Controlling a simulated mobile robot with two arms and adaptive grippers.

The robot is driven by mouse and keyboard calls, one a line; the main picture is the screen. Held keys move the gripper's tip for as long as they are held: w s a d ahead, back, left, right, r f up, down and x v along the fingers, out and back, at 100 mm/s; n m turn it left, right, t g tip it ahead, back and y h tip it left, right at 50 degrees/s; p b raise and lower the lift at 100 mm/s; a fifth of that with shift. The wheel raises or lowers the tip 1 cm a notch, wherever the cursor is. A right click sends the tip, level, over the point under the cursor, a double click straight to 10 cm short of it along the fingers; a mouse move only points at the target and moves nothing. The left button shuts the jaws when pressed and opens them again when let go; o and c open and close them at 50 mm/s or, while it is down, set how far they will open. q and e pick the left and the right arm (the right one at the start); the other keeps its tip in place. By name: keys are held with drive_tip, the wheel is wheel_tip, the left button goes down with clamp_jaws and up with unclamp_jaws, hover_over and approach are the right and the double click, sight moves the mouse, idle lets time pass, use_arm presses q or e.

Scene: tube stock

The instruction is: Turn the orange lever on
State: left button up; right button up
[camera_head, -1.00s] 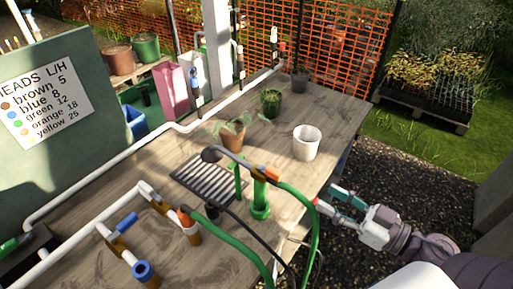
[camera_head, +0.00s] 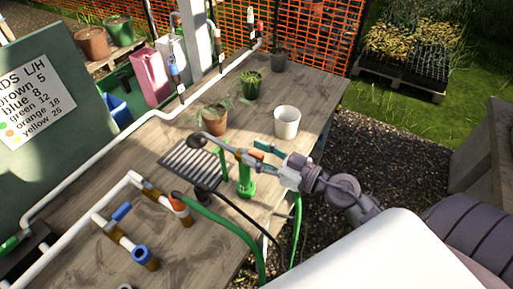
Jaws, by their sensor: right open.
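An orange lever (camera_head: 257,156) sits on the valve at the top of a green upright stand (camera_head: 246,180), near the table's right edge. A spray head (camera_head: 207,140) extends left from this valve. My right gripper (camera_head: 262,152) is open and close to the lever, coming from the right. Its teal finger (camera_head: 266,147) shows on the far side of the lever; the near finger is hard to make out. I cannot tell whether either finger touches the lever. My left gripper is not in view.
A second orange fitting (camera_head: 178,202) with a green hose and a blue-handled tap (camera_head: 122,211) are on the table's left. A white pot (camera_head: 287,122), a potted plant (camera_head: 214,121) and a slatted grate (camera_head: 190,160) stand near the stand. A sign board (camera_head: 35,125) is at left.

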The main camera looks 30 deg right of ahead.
drive_tip(key=shift+w+a, duration=0.1)
drive_tip(key=shift+w, duration=0.05)
drive_tip(key=shift+c, duration=0.4)
clamp_jaws()
drive_tip(key=shift+n+g+y, duration=0.3)
drive_tip(key=shift+y, duration=0.1)
drive_tip(key=shift+w+d+f+n+g+y+b, duration=0.15)
drive_tip(key=shift+w+n+g+y+b, duration=0.7)
drive_tip(key=shift+n+g+b, duration=2.5)
drive_tip(key=shift+w+d+r+n+g+y+b, duration=0.2)
drive_tip(key=shift+w+n+g+y+b, duration=0.75)
drive_tip(key=shift+n+g, duration=2.65)
drive_tip(key=shift+w+d+f+n+g+y+b, duration=0.25)
drive_tip(key=shift+w+n+g+y+b, duration=0.55)
drive_tip(key=shift+n+g+b, duration=2.85)
drive_tip(key=m+g+p, duration=0.2)
drive_tip(key=m+g, duration=0.1)
drive_tip(key=shift+s+r, duration=0.1)
drive_tip(key=shift+s, duration=0.05)
